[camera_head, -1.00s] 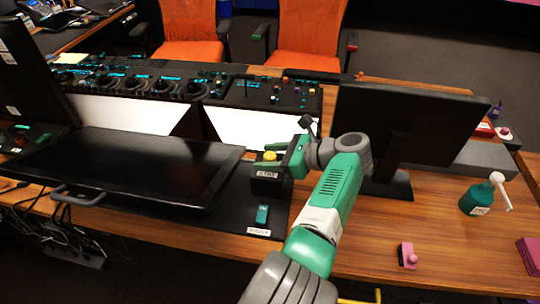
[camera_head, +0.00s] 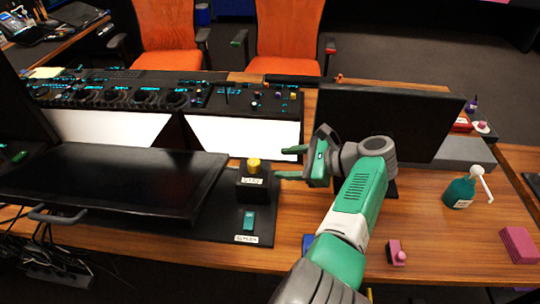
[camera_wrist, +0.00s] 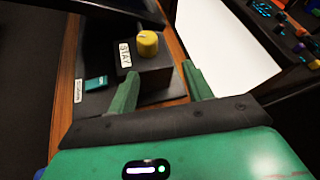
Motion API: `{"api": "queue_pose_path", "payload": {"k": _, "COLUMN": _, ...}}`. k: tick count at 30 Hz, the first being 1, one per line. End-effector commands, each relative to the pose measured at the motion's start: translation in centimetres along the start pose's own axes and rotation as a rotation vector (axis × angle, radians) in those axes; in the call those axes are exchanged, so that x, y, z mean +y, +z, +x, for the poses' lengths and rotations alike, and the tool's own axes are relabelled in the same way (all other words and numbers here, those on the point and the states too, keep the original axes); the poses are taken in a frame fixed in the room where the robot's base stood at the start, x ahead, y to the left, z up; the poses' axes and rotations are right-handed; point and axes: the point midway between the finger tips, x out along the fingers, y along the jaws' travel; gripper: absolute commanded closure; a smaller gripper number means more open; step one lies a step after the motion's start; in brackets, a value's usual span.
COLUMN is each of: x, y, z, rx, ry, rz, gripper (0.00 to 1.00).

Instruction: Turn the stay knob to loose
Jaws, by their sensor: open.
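The stay knob (camera_head: 254,165) is a yellow knob on top of a black box (camera_head: 252,187) with a white label. In the wrist view the knob (camera_wrist: 147,43) stands on the box, whose label (camera_wrist: 124,55) reads STAY. My gripper (camera_head: 284,163) is just right of the knob in the head view, its two green fingers apart, pointing left toward it. In the wrist view my gripper (camera_wrist: 160,84) is open and empty, with the box beyond the fingertips. The fingers do not touch the knob. The knob's pointer mark is too small to read.
A green switch (camera_head: 249,221) with a white label sits in front of the box on the black panel. A large black screen (camera_head: 110,180) lies to the left. A monitor (camera_head: 385,125) stands behind my arm. A green pump bottle (camera_head: 459,192) and pink blocks stand at right.

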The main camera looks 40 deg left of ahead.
Motion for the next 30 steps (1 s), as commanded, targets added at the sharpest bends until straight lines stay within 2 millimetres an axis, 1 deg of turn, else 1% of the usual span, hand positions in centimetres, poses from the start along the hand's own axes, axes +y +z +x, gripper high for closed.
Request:
{"api": "queue_pose_path", "payload": {"k": 1, "x": -0.5, "y": -0.2, "z": -0.9, "rx": 0.049, "ry": -0.046, "rz": -0.153, "gripper": 0.50}}
{"api": "queue_pose_path", "payload": {"k": 2, "x": -0.6, "y": -0.8, "z": -1.2, "rx": 0.087, "ry": -0.074, "rz": -0.274, "gripper": 0.50}}
{"api": "queue_pose_path", "payload": {"k": 3, "x": -0.7, "y": -1.7, "z": -1.4, "rx": 0.143, "ry": -0.102, "rz": -0.447, "gripper": 0.50}}
{"api": "queue_pose_path", "payload": {"k": 5, "x": -0.5, "y": -2.6, "z": -1.6, "rx": 0.232, "ry": -0.129, "rz": -0.710, "gripper": 0.50}}
{"api": "queue_pose_path", "payload": {"k": 6, "x": -0.3, "y": -2.9, "z": -1.6, "rx": 0.291, "ry": -0.135, "rz": -0.887, "gripper": 0.50}}
{"api": "queue_pose_path", "payload": {"k": 8, "x": 0.2, "y": -2.9, "z": -1.5, "rx": 0.382, "ry": -0.129, "rz": -1.155, "gripper": 0.50}}
{"api": "queue_pose_path", "payload": {"k": 9, "x": 0.7, "y": -2.5, "z": -1.3, "rx": 0.442, "ry": -0.119, "rz": -1.334, "gripper": 0.50}}
{"api": "queue_pose_path", "payload": {"k": 11, "x": 1.5, "y": -1.5, "z": -0.9, "rx": 0.526, "ry": -0.091, "rz": -1.594, "gripper": 0.50}}
{"api": "queue_pose_path", "payload": {"k": 12, "x": 2.1, "y": -0.7, "z": -0.5, "rx": 0.577, "ry": -0.071, "rz": -1.750, "gripper": 0.50}}
{"api": "queue_pose_path", "payload": {"k": 15, "x": 3.5, "y": 1.5, "z": 0.4, "rx": 0.684, "ry": -0.020, "rz": -2.074, "gripper": 0.50}}
{"api": "queue_pose_path", "payload": {"k": 18, "x": 4.7, "y": 3.5, "z": 1.1, "rx": 0.767, "ry": 0.024, "rz": -2.302, "gripper": 0.50}}
{"api": "queue_pose_path", "payload": {"k": 21, "x": 5.3, "y": 4.6, "z": 1.6, "rx": 0.818, "ry": 0.050, "rz": -2.426, "gripper": 0.50}}
{"api": "queue_pose_path", "payload": {"k": 26, "x": 5.5, "y": 4.7, "z": 1.9, "rx": 0.834, "ry": 0.061, "rz": -2.468, "gripper": 0.50}}
{"api": "queue_pose_path", "payload": {"k": 28, "x": 5.2, "y": 4.5, "z": 2.3, "rx": 0.832, "ry": 0.060, "rz": -2.468, "gripper": 0.50}}
{"api": "queue_pose_path", "payload": {"k": 30, "x": 4.6, "y": 4.2, "z": 3.2, "rx": 0.831, "ry": 0.060, "rz": -2.468, "gripper": 0.50}}
